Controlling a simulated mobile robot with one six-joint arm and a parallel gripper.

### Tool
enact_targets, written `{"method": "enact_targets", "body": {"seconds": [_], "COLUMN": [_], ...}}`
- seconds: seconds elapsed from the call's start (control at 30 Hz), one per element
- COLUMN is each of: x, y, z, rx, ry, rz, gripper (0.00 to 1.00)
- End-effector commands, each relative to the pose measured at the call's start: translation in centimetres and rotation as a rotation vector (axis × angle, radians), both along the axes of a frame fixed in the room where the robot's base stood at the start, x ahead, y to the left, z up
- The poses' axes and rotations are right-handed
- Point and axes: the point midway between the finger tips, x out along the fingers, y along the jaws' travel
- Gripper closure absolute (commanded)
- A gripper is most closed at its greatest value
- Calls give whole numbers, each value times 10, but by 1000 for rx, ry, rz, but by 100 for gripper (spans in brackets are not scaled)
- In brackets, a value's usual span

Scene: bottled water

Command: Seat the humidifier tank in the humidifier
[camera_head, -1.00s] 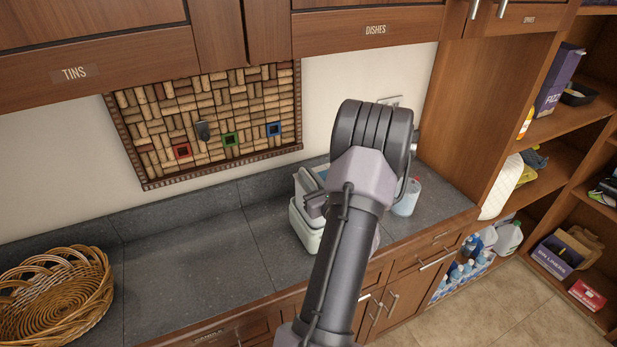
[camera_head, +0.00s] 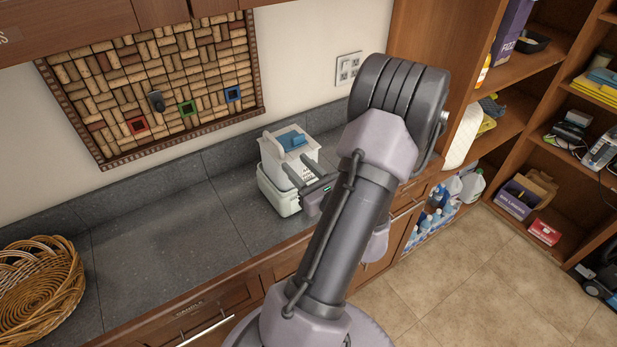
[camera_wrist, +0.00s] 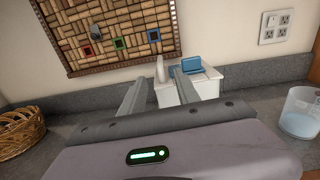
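The humidifier (camera_head: 280,199) is a pale box on the grey counter, below the cork board. The white tank (camera_head: 283,158), with a blue part on top, stands upright on or in it; how deep it sits cannot be told. In the wrist view the tank's white body (camera_wrist: 207,88) and blue part show beyond the fingers, with a pale upright piece at its left. My gripper (camera_head: 293,180) is at the front right of the humidifier. Its two fingers are apart and point toward it, with nothing seen held between them (camera_wrist: 157,85). Contact with the tank cannot be told.
A clear container with bluish water (camera_wrist: 300,115) stands on the counter to the right. A wicker basket (camera_head: 40,290) is at the far left. The counter between basket and humidifier (camera_head: 160,240) is clear. A wall outlet (camera_head: 348,68) and shelves are to the right.

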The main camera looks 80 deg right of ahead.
Motion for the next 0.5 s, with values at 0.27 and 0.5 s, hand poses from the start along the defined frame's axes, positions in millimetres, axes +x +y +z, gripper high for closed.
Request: {"method": "enact_targets", "body": {"seconds": [0.27, 0.5], "x": [-31, -32], "y": [33, 35], "z": [0, 0], "rx": [-1, -1], "ry": [0, 0], "rz": [-2, 0], "gripper": [62, 62]}}
